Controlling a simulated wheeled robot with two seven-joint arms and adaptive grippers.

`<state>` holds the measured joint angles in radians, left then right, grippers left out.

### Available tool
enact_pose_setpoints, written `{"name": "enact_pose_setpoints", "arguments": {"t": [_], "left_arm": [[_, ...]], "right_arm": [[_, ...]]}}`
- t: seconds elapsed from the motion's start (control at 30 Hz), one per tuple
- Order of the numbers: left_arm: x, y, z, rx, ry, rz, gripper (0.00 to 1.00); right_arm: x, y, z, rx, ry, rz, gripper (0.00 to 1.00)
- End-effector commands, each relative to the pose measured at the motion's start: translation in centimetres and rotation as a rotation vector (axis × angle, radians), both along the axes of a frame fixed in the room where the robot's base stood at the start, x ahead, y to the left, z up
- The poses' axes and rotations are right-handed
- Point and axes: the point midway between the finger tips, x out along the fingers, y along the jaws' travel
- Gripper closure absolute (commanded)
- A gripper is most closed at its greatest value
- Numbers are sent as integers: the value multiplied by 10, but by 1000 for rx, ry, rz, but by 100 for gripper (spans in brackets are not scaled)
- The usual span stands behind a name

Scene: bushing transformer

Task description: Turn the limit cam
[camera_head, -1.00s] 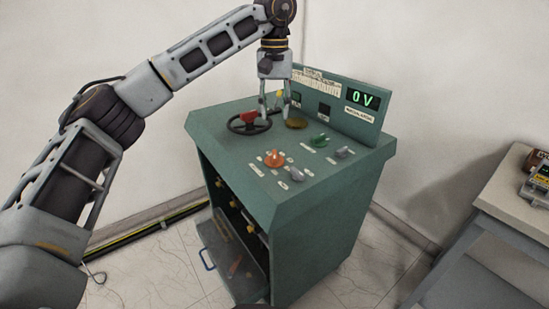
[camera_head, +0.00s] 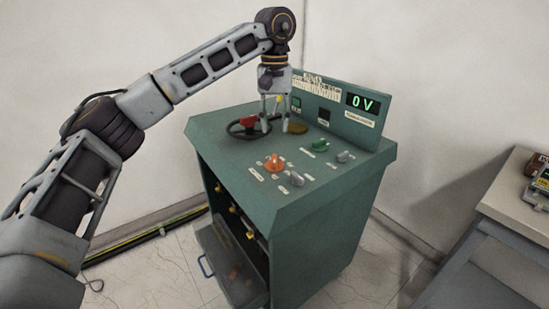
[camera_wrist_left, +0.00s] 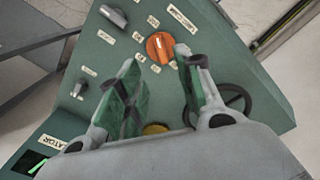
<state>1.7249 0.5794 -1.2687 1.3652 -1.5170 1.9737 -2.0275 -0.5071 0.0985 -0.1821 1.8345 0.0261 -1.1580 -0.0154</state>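My left gripper (camera_head: 274,126) points down over the green cabinet's top (camera_head: 225,150). It is open and nothing shows between its fingers; they also show spread in the left wrist view (camera_wrist_left: 163,88). A black handwheel (camera_head: 233,131) with a red piece (camera_head: 250,121) on its hub stands just left of the fingers. A flat brass-yellow disc (camera_head: 297,128) lies just right of them; the left wrist view shows part of the disc (camera_wrist_left: 155,129). My right gripper is out of view.
An orange knob (camera_head: 274,162), grey knobs (camera_head: 297,179) and a green knob (camera_head: 320,145) stand on the cabinet's top. A panel at the back has a display (camera_head: 364,103) reading 0 V. A side table (camera_head: 500,190) stands at the right.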

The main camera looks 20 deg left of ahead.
Motion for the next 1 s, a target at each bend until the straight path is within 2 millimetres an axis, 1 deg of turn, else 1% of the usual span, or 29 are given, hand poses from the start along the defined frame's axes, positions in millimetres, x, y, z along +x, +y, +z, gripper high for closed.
{"name": "enact_pose_setpoints", "arguments": {"t": [0.03,0.1,0.2,0.3,0.53,0.8,1.0], "left_arm": [[0,0,-7,1,2,0,64],[-1,0,-15,1,2,-1,64],[0,1,-27,1,1,0,64],[-1,1,-40,2,2,0,64],[-1,1,-70,2,2,0,64],[-1,0,-103,1,1,0,64],[0,0,-116,0,0,1,64]], "right_arm": [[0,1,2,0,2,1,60],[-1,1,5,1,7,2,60],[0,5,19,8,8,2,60],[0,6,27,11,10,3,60],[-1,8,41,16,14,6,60],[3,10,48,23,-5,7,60],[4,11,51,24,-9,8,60]]}}
